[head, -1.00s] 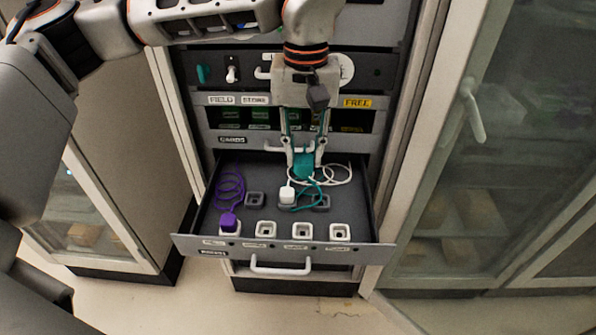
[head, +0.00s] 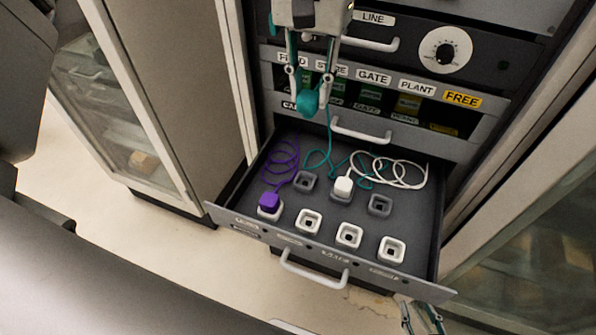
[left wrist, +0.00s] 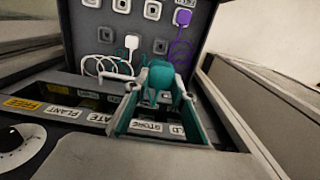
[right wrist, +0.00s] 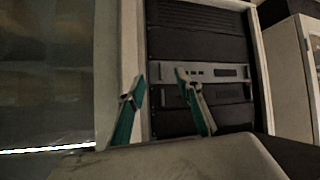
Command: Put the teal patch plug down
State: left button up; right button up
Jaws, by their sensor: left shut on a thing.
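The teal patch plug (head: 307,102) is held between the fingertips of my left gripper (head: 308,92), above the back left of the open drawer and in front of the labelled card row. Its teal cord hangs down into the drawer. The plug also shows in the left wrist view (left wrist: 160,84), between the fingers. My right gripper (head: 422,318) shows only at the lower edge of the head view. In the right wrist view its fingers (right wrist: 162,108) are apart with nothing between them.
The open drawer (head: 240,219) holds a purple plug (head: 269,202) in a front socket, a white plug (head: 343,187) in a back socket, and several empty sockets (head: 392,249). Purple and white cords lie coiled at the back. A dial (head: 445,51) and handles (head: 362,131) stick out above.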

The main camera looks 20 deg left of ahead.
pick_arm(q)
notch_tip(320, 180, down, 20)
jog(key=shift+s+r+b, duration=0.1)
jog(key=shift+r+b, duration=0.1)
jog(key=shift+b, duration=0.65)
jog(key=shift+f, duration=0.3)
jog(key=o, duration=1.1)
notch_tip(320, 180, up, 13)
jog(key=shift+f+p, duration=0.2)
jog(key=shift+p, duration=0.25)
